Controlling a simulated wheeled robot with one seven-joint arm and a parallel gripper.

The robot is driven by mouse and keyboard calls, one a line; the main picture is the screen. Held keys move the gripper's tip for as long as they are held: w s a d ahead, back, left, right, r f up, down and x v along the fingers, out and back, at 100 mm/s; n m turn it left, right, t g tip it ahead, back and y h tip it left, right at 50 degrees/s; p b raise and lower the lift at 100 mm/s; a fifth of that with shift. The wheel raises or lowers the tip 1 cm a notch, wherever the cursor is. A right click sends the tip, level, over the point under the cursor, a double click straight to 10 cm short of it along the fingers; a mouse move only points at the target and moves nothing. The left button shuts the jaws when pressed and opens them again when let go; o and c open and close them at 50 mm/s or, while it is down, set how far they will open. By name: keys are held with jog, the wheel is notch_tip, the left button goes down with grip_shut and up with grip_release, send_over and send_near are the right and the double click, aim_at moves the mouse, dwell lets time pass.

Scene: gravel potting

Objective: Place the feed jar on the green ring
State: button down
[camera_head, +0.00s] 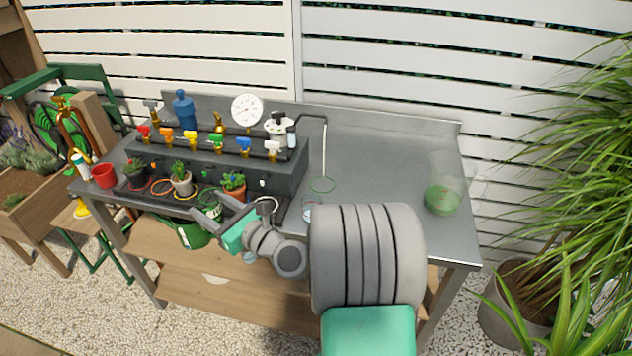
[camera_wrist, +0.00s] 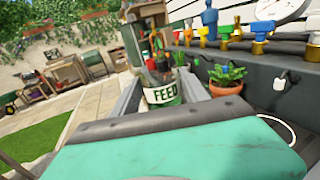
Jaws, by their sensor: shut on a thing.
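The feed jar (camera_wrist: 163,96) has a white label reading FEED and a green band. My gripper (camera_wrist: 160,84) is shut on it, one finger on each side in the wrist view. In the head view my gripper (camera_head: 208,206) is at the front edge of the bench, left of centre, with the jar (camera_head: 214,210) small and partly hidden between the fingers.
A dark manifold (camera_head: 262,175) with coloured valves and a gauge (camera_head: 247,110) stands behind my gripper. Potted plants (camera_head: 181,183) and a red cup (camera_head: 104,175) are to its left. A glass vessel with green contents (camera_head: 442,199) stands at the right; bench between is mostly clear.

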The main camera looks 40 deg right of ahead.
jog(key=s+d+r+m+h+b, duration=0.2)
jog(key=s+d+r+h+b, duration=0.15)
jog(key=d, duration=0.75)
jog(key=s+d+r+m+h+b, duration=0.15)
jog(key=s+d+r+b, duration=0.25)
jog(key=d, duration=0.6)
jog(key=shift+n+t, duration=0.25)
jog(key=shift+t, duration=0.05)
jog(key=w+d+f+b, duration=0.2)
jog(key=d+f, duration=0.2)
jog(key=w+d+f+b, duration=0.2)
jog(key=d+f, duration=0.2)
jog(key=w+d+f+b, duration=0.2)
jog(key=d+f, duration=0.2)
jog(key=shift+w+f, duration=0.2)
jog(key=shift+f, duration=0.1)
jog(key=shift+r, duration=0.15)
jog(key=c, duration=0.6)
grip_release()
jog(key=shift+f, duration=0.2)
